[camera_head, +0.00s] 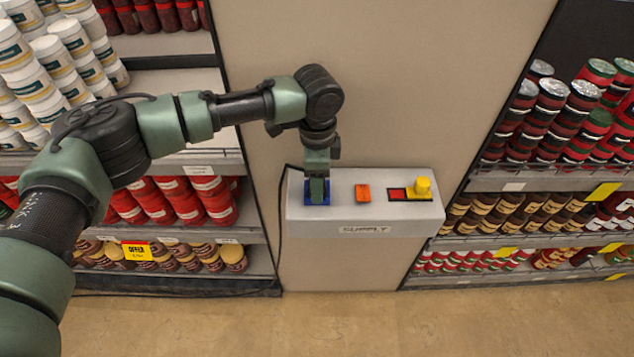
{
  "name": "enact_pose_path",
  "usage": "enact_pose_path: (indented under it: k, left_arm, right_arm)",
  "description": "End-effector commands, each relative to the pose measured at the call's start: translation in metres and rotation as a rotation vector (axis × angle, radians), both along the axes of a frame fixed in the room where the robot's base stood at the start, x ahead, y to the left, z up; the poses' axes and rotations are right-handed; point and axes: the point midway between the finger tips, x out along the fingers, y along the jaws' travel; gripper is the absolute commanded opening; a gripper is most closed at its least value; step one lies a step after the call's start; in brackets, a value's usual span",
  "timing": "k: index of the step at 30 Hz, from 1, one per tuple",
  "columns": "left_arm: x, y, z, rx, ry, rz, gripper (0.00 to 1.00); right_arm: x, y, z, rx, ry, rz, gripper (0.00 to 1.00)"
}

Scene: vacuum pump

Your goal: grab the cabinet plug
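My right gripper is out of view.
A shelf of jars and tubs (150,205) stands at the left, and another shelf of jars (545,180) at the right. A black cable (281,215) runs down the box's left side. The floor (350,325) in front is clear.

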Motion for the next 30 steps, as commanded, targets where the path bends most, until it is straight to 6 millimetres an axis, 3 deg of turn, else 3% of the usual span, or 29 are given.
enact_pose_path:
  k: [1,5,6,14,20,26,30]
  left_arm:
    - [0.000,0.000,0.000,0.000,0.000,0.000,0.38]
    - [0.000,0.000,0.000,0.000,0.000,0.000,0.02]
    - [0.000,0.000,0.000,0.000,0.000,0.000,0.00]
    - [0.000,0.000,0.002,0.000,-0.001,0.000,0.00]
    - [0.001,-0.001,0.015,-0.002,-0.003,0.001,0.00]
    - [0.001,-0.001,0.053,-0.003,-0.005,0.000,0.00]
    - [0.001,-0.001,0.095,-0.004,-0.006,0.000,0.00]
  right_arm:
    - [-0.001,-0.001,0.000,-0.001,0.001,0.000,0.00]
    - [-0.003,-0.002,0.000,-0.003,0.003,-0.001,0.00]
    - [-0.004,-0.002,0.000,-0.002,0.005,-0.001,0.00]
    - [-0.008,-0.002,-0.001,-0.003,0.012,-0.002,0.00]
    - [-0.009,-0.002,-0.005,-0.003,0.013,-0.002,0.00]
    - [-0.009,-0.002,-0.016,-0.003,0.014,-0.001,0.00]
    - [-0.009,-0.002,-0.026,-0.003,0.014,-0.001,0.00]
